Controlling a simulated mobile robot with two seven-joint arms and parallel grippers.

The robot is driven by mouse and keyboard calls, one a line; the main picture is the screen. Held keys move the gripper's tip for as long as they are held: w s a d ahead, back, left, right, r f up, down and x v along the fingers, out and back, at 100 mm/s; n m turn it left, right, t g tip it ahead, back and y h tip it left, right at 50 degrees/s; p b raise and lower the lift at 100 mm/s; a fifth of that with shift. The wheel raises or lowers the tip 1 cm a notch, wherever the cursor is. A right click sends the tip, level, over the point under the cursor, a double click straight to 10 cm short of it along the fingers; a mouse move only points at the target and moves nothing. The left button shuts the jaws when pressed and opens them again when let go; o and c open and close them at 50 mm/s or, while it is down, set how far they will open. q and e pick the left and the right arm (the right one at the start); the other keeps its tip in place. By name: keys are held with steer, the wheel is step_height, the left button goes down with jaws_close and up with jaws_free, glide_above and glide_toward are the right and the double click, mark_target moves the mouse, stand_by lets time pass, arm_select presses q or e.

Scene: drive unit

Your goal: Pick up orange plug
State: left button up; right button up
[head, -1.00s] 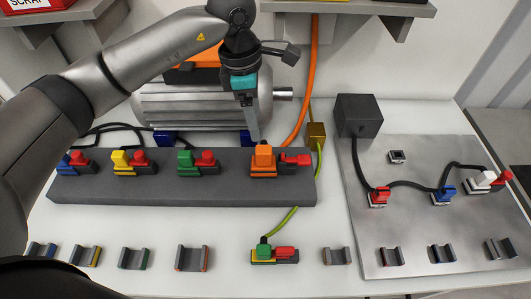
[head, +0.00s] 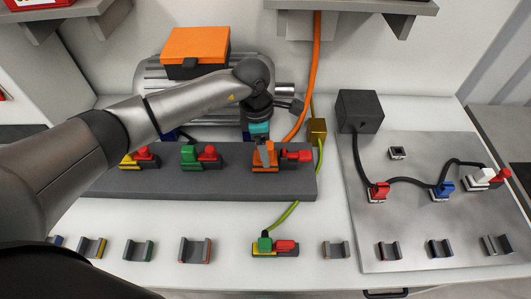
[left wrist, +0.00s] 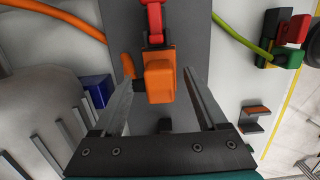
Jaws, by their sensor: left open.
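The orange plug (head: 257,158) sits upright in its socket at the right end of the dark grey bar, with a red latch (head: 296,155) beside it. In the left wrist view the orange plug (left wrist: 159,82) is between the two fingers of my left gripper (left wrist: 157,84), with visible gaps to both. My left gripper (head: 265,150) is open and comes down over the plug from behind in the head view, hiding part of it. My right gripper is not in view.
Green (head: 189,158) and yellow plugs with red latches stand left on the same bar (head: 225,185). A green-and-red connector (head: 276,247) is in front. Empty holders line the front edge. A motor stands behind. A metal plate (head: 420,225) with plugs lies right.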

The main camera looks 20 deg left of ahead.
arm_select(q)
steer(key=shift+c, duration=0.2)
jaws_close()
stand_by(0.5)
